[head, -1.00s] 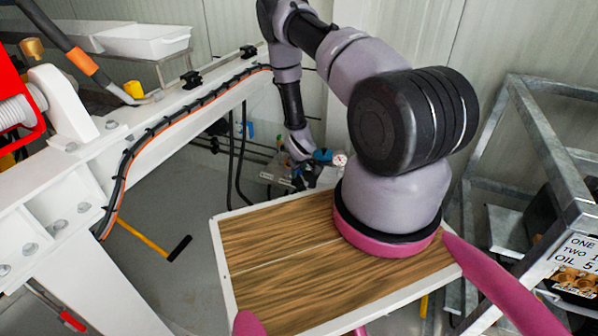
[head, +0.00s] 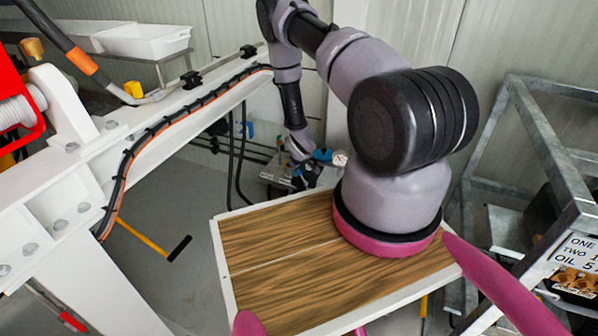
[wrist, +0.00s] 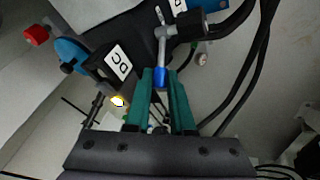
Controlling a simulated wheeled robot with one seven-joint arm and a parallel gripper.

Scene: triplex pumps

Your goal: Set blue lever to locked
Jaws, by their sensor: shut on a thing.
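The blue lever (wrist: 160,78) shows in the wrist view as a thin metal rod with a blue tip, running up to a grey pivot (wrist: 165,32). My gripper (wrist: 161,72) has two green fingers, one on each side of the blue tip, and is shut on it. In the head view my gripper (head: 302,178) is small, at the far end of my arm beside the pipework, and the lever there cannot be made out. Any locked marking on the lever is not readable.
A black block labelled DC (wrist: 118,65), a blue round part (wrist: 70,53) and a red knob (wrist: 36,35) stand left of the lever. Black hoses (wrist: 243,70) run close on the right. In the head view a gauge (head: 340,158) stands near my gripper.

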